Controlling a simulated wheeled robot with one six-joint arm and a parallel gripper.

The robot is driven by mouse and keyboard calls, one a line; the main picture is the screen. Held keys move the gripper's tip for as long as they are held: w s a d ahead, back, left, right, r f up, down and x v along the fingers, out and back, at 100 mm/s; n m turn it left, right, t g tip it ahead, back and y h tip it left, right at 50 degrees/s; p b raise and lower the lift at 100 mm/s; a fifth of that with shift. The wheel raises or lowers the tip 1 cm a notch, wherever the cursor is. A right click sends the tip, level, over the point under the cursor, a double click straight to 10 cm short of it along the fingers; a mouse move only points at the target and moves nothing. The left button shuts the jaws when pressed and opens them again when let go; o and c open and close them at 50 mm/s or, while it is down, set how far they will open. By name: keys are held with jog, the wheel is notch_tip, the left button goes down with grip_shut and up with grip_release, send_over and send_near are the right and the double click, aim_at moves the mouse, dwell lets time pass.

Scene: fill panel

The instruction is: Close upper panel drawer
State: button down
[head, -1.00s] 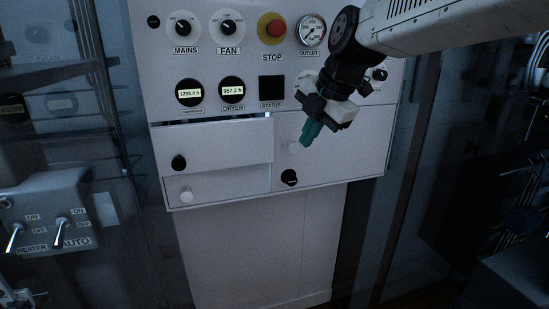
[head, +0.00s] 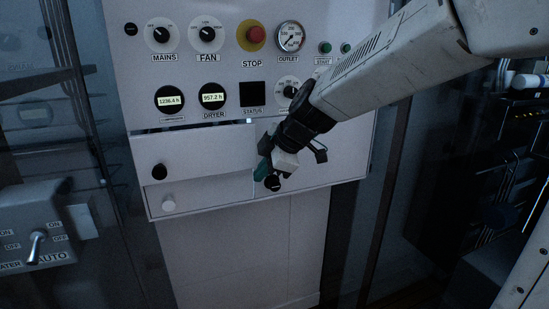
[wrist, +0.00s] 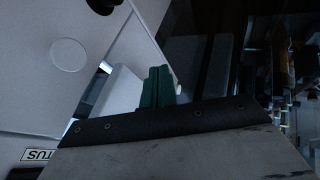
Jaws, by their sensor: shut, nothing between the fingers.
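The upper panel drawer (head: 205,152) has a white front with a black knob (head: 159,172) at its lower left. It stands out from the cabinet, with a dark and bright gap along its top edge. My gripper (head: 262,170) has green fingers and is shut and empty beside the drawer's right end. In the wrist view my fingers (wrist: 156,88) are together, near a white projecting piece (wrist: 118,92) that looks like the drawer's side. I cannot tell whether they touch it.
Dials, a red stop button (head: 251,36) and displays fill the panel above. A grey switch box (head: 40,225) stands at the left. Dark racks and pipes are at the right. My arm hides part of the right panel.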

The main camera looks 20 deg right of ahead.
aim_at(254, 161)
jog(key=shift+w+r, duration=0.15)
jog(key=shift+w, duration=1.6)
jog(key=shift+w, duration=1.3)
